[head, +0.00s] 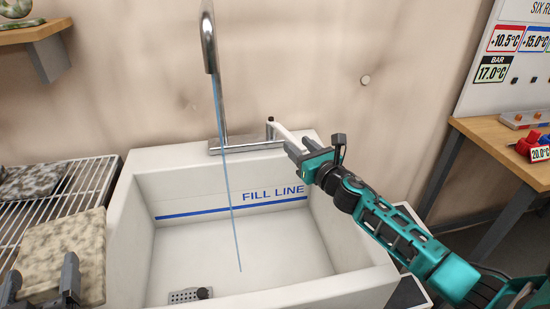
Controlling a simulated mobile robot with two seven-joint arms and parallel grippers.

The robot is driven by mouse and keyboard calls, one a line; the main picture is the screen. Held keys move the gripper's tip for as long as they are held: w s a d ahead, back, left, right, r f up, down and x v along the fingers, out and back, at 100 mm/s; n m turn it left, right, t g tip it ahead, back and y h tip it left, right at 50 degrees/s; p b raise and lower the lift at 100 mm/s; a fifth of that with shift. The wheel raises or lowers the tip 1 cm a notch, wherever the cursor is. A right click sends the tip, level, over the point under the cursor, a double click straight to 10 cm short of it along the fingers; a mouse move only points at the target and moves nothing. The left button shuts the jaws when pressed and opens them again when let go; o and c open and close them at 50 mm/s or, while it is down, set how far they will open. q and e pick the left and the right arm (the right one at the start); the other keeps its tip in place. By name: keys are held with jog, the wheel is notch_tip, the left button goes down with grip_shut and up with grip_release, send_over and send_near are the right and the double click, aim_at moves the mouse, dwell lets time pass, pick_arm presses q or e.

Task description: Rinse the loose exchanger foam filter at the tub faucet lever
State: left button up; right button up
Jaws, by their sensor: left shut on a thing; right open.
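A beige, speckled foam filter (62,250) is at the lower left, over the wire rack beside the tub. My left gripper (41,275) is shut on its near edge; whether the filter touches the rack I cannot tell. The white tub (270,222) has a blue fill line inside. A chrome faucet (209,50) stands behind it, and a thin stream of water falls from its spout into the tub. The pale faucet lever (284,131) points toward the right. My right gripper (292,149) is open at the lever's near end; whether it touches I cannot tell.
A grey, mottled pad (28,181) lies on the wire rack (85,180) at the left. A dark-holed drain (188,295) sits in the tub floor. A wooden table (490,140) with red parts stands at the right. The tub's inside is otherwise clear.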

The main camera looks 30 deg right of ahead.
jog(key=s, duration=1.1)
jog(key=shift+d+b, duration=0.2)
jog(key=shift+b, duration=0.1)
